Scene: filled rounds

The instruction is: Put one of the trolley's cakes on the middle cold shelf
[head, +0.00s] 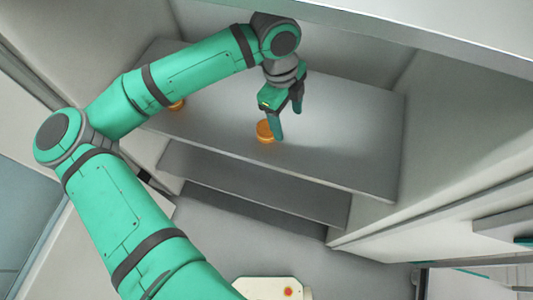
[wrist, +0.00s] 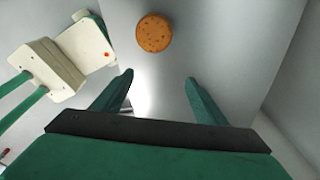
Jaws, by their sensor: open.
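A round orange-brown cake (head: 264,132) stands on a grey shelf (head: 340,165) inside an open cabinet. A second orange-brown item (head: 177,105), probably another cake, is on the same shelf at the left, mostly hidden behind my arm. My gripper (head: 287,117) is open and empty, right beside the first cake in the head view. In the wrist view the cake (wrist: 154,33) lies beyond the fingertips of my gripper (wrist: 158,78), not between the fingers. I cannot tell whether a finger touches it. The trolley cannot be made out.
Another grey shelf (head: 250,185) lies below the cake's shelf. A pale panel (head: 440,30) overhangs at the upper right, and a side wall (head: 440,130) closes the right. The right part of the cake's shelf is bare.

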